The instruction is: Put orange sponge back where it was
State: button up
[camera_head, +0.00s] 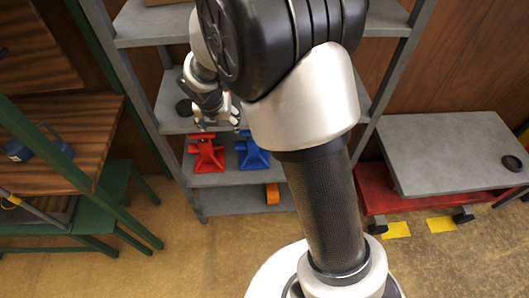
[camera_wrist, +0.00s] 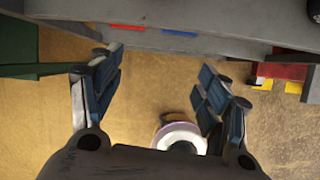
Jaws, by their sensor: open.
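A small orange block (camera_head: 272,193), which looks like the orange sponge, sits on the bottom shelf of the grey shelf unit (camera_head: 240,203), near the right. My arm partly covers that side of the shelf. My gripper (camera_head: 217,124) is in front of the shelf unit, above and to the left of the orange block. In the wrist view my gripper (camera_wrist: 160,78) is open, with nothing between its fingers. No orange block can be made out in the wrist view.
A red stand (camera_head: 206,153) and a blue stand (camera_head: 251,152) are on the shelf above the orange block. A green-framed workbench (camera_head: 60,135) stands left. A red-based grey lift table (camera_head: 450,150) stands right.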

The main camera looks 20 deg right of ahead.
jog(key=s+d+r+m, duration=0.2)
jog(key=s+r+m, duration=0.4)
jog(key=r+m, duration=0.1)
jog(key=s+d+r+m, duration=0.3)
jog(key=s+r+m, duration=0.3)
jog(key=s+m, duration=0.1)
jog(key=s+r+m, duration=0.1)
jog(key=s+m, duration=0.7)
jog(key=s, duration=0.1)
jog(key=s+r+m+y, duration=0.1)
jog(key=s+r+m, duration=0.1)
jog(key=s+m, duration=0.7)
jog(key=shift+a+r, duration=0.15)
jog(key=shift+r, duration=0.1)
